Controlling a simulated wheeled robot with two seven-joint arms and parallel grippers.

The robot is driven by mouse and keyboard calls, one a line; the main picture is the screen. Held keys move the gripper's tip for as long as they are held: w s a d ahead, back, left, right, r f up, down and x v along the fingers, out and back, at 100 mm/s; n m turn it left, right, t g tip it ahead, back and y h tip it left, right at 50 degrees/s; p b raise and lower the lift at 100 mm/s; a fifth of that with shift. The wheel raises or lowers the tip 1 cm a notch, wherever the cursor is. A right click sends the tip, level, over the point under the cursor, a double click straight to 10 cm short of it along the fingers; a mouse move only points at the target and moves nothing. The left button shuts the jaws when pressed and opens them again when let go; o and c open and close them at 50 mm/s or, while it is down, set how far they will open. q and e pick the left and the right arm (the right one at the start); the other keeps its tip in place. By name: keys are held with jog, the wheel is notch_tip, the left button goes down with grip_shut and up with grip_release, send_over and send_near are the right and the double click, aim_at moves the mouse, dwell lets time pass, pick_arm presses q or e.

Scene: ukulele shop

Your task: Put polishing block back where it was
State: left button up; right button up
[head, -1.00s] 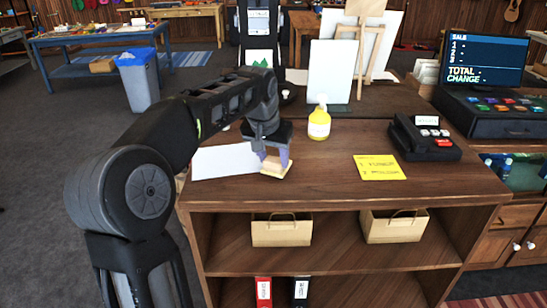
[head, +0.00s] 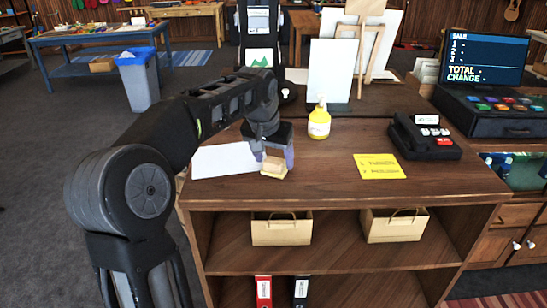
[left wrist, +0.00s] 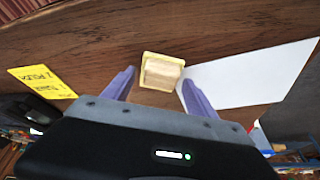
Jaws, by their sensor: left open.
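The polishing block (head: 274,166), a small wooden block with a yellowish base, rests on the brown counter top (head: 330,188), near its front left part. In the left wrist view the block (left wrist: 161,72) lies just beyond and between the fingertips. My left gripper (head: 274,158) is open above the block, its purple fingers on either side of it. The fingers also show spread apart in the left wrist view (left wrist: 157,85), with gaps to the block. My right gripper is not in view.
A white sheet (head: 225,160) lies left of the block. A yellow bottle (head: 319,123) stands behind it, and a yellow note (head: 379,167) lies to the right. A black card terminal (head: 425,138) is further right. The counter's front edge is close to the block.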

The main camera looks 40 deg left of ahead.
pick_arm(q)
jog(key=v, duration=1.2)
jog(key=shift+r, duration=0.1)
dwell(0.5)
